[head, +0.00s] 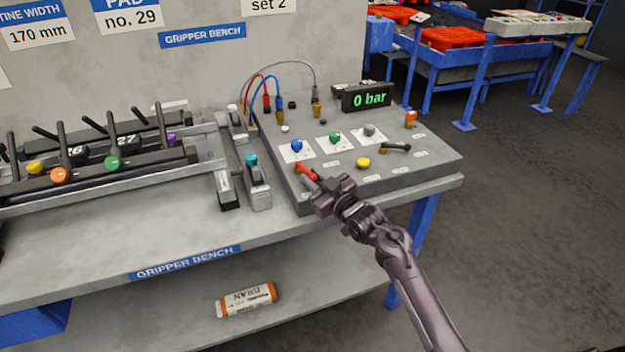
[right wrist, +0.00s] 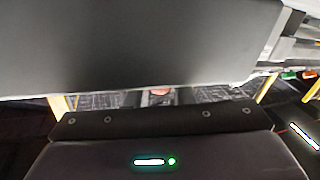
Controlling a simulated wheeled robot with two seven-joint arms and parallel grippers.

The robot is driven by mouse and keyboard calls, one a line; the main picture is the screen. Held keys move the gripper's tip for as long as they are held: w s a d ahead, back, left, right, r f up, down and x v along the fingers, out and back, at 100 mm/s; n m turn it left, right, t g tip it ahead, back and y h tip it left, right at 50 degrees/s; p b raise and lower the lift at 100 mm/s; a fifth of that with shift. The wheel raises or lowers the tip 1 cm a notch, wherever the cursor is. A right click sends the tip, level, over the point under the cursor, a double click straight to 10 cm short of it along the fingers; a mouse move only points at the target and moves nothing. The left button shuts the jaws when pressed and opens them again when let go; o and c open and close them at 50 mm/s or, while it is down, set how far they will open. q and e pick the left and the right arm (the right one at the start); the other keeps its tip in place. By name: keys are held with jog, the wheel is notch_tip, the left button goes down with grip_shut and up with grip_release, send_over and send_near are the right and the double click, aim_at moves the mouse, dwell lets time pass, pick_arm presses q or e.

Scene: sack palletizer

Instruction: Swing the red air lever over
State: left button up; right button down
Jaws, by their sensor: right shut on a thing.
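The red air lever (head: 306,171) is on the front left of the grey control panel (head: 430,172). Its red part shows just beyond my right gripper, pointing up and left. My right gripper (head: 322,190) comes in from the lower right and is shut on the lever's near end, which its fingers hide. In the right wrist view, a small reddish spot (right wrist: 161,92) shows beyond the dark gripper body, too small to make out. The display (head: 367,97) on the panel reads 0 bar. My left gripper is not in view.
A black lever (head: 396,147) and a yellow button (head: 363,162) are right of the red lever. Blue, green and grey knobs stand behind it. Hoses (head: 262,80) rise at the panel's back left. A rack of tools (head: 100,150) fills the bench's left.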

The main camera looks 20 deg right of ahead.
jog(key=c, duration=1.5)
grip_release()
jog(key=shift+o, duration=0.2)
jog(key=shift+s+d+f, duration=0.1)
jog(key=shift+s, duration=0.2)
jog(key=b+v, duration=0.1)
jog(key=v, duration=0.6)
jog(key=shift+c, duration=0.4)
